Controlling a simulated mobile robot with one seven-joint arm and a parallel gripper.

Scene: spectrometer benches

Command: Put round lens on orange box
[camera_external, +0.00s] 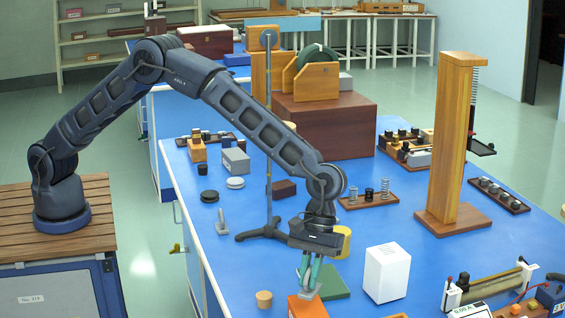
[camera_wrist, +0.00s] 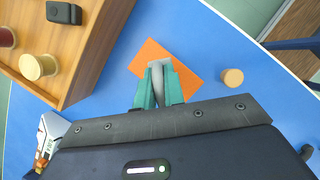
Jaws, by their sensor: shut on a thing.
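The orange box (camera_external: 302,308) is at the bottom edge of the external view, partly cut off. In the wrist view the orange box (camera_wrist: 186,78) lies beyond my fingertips. My gripper (camera_wrist: 158,84) has two teal fingers shut on a grey piece (camera_wrist: 158,72), seemingly the round lens seen nearly edge-on; its round shape is not clear. In the external view my gripper (camera_external: 309,280) points down over the orange box, with the grey piece (camera_external: 307,293) at its tips. I cannot tell whether the piece touches the box.
A small wooden cylinder (camera_external: 264,299) stands left of the box. A green block (camera_external: 326,284) and white box (camera_external: 387,273) are to the right. A metal stand (camera_external: 268,150) rises behind my gripper. A wooden structure (camera_wrist: 75,45) fills the wrist view's upper left.

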